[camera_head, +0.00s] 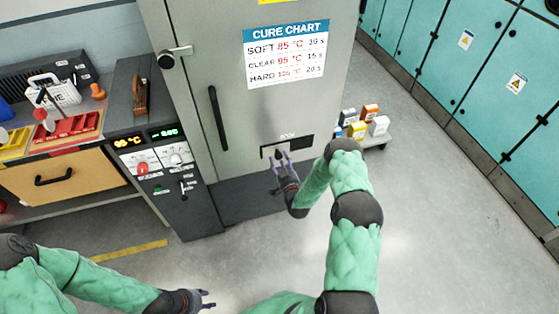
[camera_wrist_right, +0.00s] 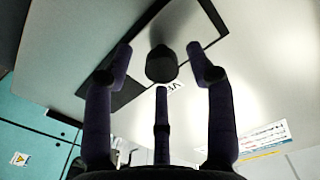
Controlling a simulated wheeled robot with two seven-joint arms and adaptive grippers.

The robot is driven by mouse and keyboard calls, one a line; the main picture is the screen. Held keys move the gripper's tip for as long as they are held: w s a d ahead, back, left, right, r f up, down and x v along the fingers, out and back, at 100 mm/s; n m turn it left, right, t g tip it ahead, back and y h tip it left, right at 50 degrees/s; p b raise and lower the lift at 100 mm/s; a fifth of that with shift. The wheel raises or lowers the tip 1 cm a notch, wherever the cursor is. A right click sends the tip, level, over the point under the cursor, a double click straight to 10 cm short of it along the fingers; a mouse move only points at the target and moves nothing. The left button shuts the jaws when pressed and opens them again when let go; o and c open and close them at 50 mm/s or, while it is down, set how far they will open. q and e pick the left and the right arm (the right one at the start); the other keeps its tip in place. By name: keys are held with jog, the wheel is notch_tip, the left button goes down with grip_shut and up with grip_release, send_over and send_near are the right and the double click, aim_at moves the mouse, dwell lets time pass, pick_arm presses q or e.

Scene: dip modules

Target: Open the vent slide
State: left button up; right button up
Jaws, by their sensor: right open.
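The vent slide is low on the front of the grey cabinet, under a small label. In the head view its light plate (camera_head: 267,152) lies at the left of a dark-edged slot, with black showing at the right end (camera_head: 303,142). In the right wrist view its round dark knob (camera_wrist_right: 161,65) sticks out between my fingers. My right gripper (camera_head: 282,159) is open around the knob; contact cannot be told. It also shows in the right wrist view (camera_wrist_right: 162,70). My left gripper (camera_head: 208,298) is open and empty, low over the floor.
The cabinet door (camera_head: 235,60) has a black vertical handle (camera_head: 218,118) and a latch (camera_head: 175,56). A control panel (camera_head: 160,155) stands left of it, beside a workbench (camera_head: 65,180). Small boxes (camera_head: 365,122) sit low at the right.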

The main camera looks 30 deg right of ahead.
jog(key=shift+w+d, duration=0.15)
jog(key=shift+w, duration=0.4)
grip_shut()
jog(key=d+b, duration=0.1)
jog(key=d, duration=0.2)
jog(key=s+d+b, duration=0.1)
jog(key=d, duration=0.2)
jog(key=s+d+b, duration=0.1)
jog(key=d, duration=0.2)
jog(key=shift+s+d+f+b, duration=0.15)
jog(key=shift+s+d+b, duration=0.05)
jog(key=shift+d+b, duration=0.1)
jog(key=shift+s+d, duration=0.1)
jog(key=shift+d, duration=0.1)
